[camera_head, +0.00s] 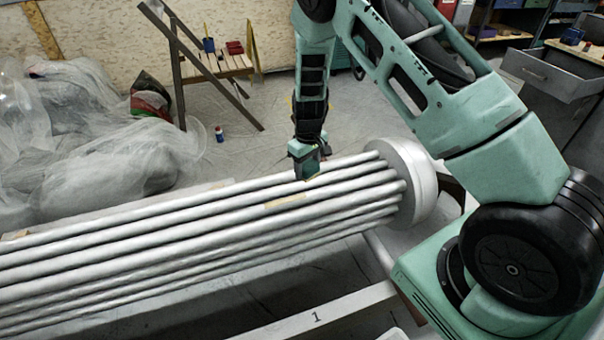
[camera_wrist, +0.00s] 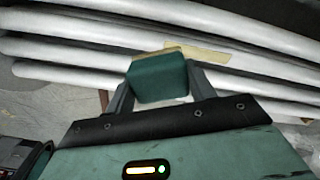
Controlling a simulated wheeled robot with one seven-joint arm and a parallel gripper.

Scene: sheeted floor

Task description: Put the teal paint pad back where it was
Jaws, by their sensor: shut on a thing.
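The teal paint pad (camera_wrist: 159,77) is a small dark teal block between my gripper's two fingers in the wrist view. A thin tan edge shows along its top. My gripper (camera_head: 308,166) is shut on it, and in the head view it hangs at the upper edge of the white fluted column near its right end. In the head view the pad is small and hard to tell from the gripper. I cannot tell whether the pad touches the column.
The white fluted column (camera_head: 180,240) lies across the view, with a tan strip (camera_head: 286,201) on it and a round end (camera_head: 410,185) at right. A white beam marked 1 (camera_head: 318,316) lies in front. Plastic-sheeted heaps (camera_head: 85,130) are at left. A small wooden bench (camera_head: 225,66) stands behind.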

